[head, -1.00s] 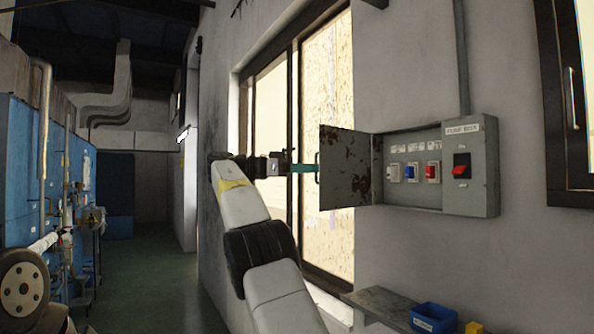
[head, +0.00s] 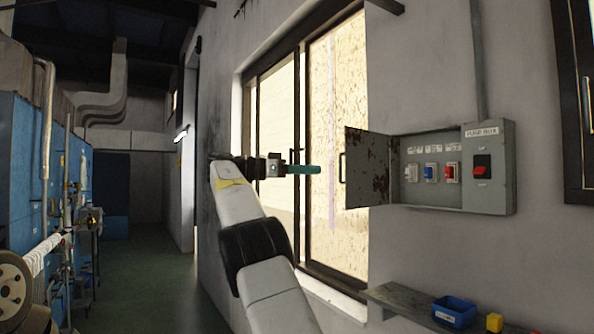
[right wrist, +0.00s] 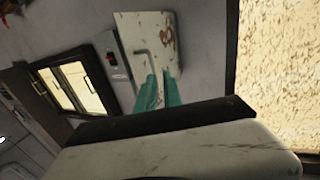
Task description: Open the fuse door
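The grey fuse box (head: 490,150) hangs on the wall at right in the head view. Its rust-marked fuse door (head: 368,170) stands swung open to the left, showing the fuses and switches inside. The door's dark handle (head: 342,167) is at its free edge. My right gripper (head: 318,169) is left of the handle with a small gap between them. In the right wrist view its teal fingers (right wrist: 160,78) are apart and nothing shows between them. The door (right wrist: 150,30) and its handle (right wrist: 143,60) are beyond the fingertips. My left gripper is not in view.
A window (head: 335,120) is behind the door and gripper. Below the box, a wall shelf (head: 400,300) holds a blue bin (head: 454,311) and a yellow block (head: 494,322). Blue cabinets (head: 20,160) line the far left, with open floor (head: 150,270) between.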

